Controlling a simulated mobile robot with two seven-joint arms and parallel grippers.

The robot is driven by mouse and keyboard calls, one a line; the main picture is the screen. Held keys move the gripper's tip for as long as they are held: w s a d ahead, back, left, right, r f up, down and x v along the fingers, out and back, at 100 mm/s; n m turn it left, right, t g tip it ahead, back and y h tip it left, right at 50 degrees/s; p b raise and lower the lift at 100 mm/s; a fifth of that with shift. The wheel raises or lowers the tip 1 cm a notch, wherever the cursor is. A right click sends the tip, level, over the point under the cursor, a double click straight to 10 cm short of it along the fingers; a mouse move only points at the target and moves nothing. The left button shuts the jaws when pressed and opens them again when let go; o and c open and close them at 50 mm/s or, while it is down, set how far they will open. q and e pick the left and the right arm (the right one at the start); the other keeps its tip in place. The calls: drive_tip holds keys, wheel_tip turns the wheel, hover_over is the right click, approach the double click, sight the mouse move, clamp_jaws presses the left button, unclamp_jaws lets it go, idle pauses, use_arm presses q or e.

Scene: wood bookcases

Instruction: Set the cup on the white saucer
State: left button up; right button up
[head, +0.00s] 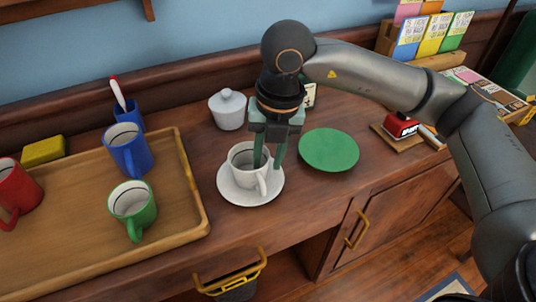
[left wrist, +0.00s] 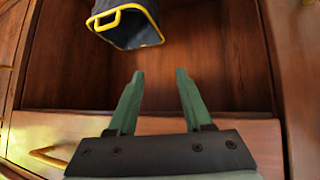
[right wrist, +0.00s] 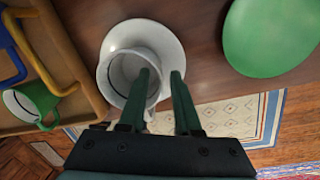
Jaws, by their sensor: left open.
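The white cup (head: 240,165) stands upright on the white saucer (head: 233,197), its handle toward the front right. The cup (right wrist: 118,68) and the saucer (right wrist: 176,45) also show in the right wrist view. My right gripper (head: 268,165) points down at the cup, one finger inside the rim and one outside its right side. Its fingers are apart with the cup's wall between them; whether they press on it I cannot tell. My left gripper (left wrist: 160,75) is open and empty, facing the cabinet front, and is not in the head view.
A wooden tray (head: 185,165) on the left holds red, blue and green mugs. A green plate (head: 329,150) lies right of the saucer, and a lidded grey pot (head: 229,110) stands behind. A dark basket with a yellow rim (left wrist: 126,25) is in the open compartment below.

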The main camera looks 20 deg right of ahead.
drive_tip(key=shift+r+p, duration=0.25)
drive_tip(key=shift+p, duration=0.05)
wheel_tip(320, 180, up, 12)
drive_tip(key=s+d+p, duration=0.1)
drive_tip(key=shift+p, duration=0.3)
